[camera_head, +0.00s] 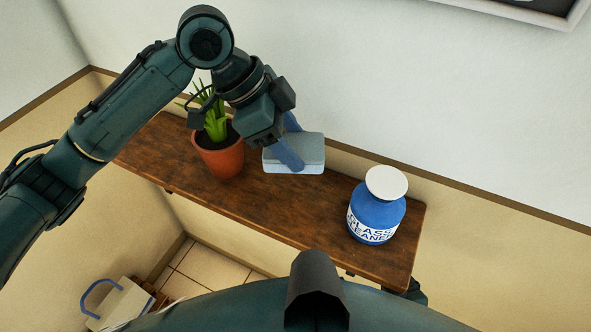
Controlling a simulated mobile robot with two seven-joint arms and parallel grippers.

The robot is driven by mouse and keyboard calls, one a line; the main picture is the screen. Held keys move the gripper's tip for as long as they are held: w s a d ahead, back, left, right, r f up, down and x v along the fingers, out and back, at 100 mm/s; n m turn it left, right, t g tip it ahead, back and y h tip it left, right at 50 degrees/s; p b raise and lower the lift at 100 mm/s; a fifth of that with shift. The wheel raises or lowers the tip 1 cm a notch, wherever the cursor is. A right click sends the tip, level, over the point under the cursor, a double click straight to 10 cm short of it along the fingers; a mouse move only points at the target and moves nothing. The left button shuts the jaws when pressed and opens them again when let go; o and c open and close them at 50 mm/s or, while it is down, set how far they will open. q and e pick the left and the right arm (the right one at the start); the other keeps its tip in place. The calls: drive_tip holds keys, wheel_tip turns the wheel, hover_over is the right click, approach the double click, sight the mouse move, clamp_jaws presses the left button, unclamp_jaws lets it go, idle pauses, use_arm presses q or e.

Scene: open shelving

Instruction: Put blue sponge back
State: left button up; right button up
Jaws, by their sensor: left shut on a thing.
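The blue sponge (311,150) is a grey-blue block with a paler lower side, over the wooden shelf between the plant pot and the bottle. My left gripper (290,144) reaches down from above and is shut on the sponge, with blue fingers at its near and far sides. I cannot tell whether the sponge touches the shelf or is held just above it. My right gripper is not in view.
The brown wooden shelf (330,208) runs along the wall. A potted plant (222,160) stands left of the sponge, close to my left arm. A blue glass cleaner bottle (376,215) with a white top stands at right. A white container with a blue handle (118,302) is below.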

use_arm(q)
drive_tip(key=shift+w+f, duration=0.2)
drive_tip(key=shift+f, duration=0.1)
drive_tip(key=f, duration=0.5)
drive_tip(key=shift+s+f, duration=0.1)
drive_tip(key=shift+s, duration=0.1)
wheel_tip(320, 180, down, 4)
drive_tip(key=shift+f, duration=0.1)
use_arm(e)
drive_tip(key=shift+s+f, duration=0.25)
use_arm(q)
drive_tip(key=o, duration=1.3)
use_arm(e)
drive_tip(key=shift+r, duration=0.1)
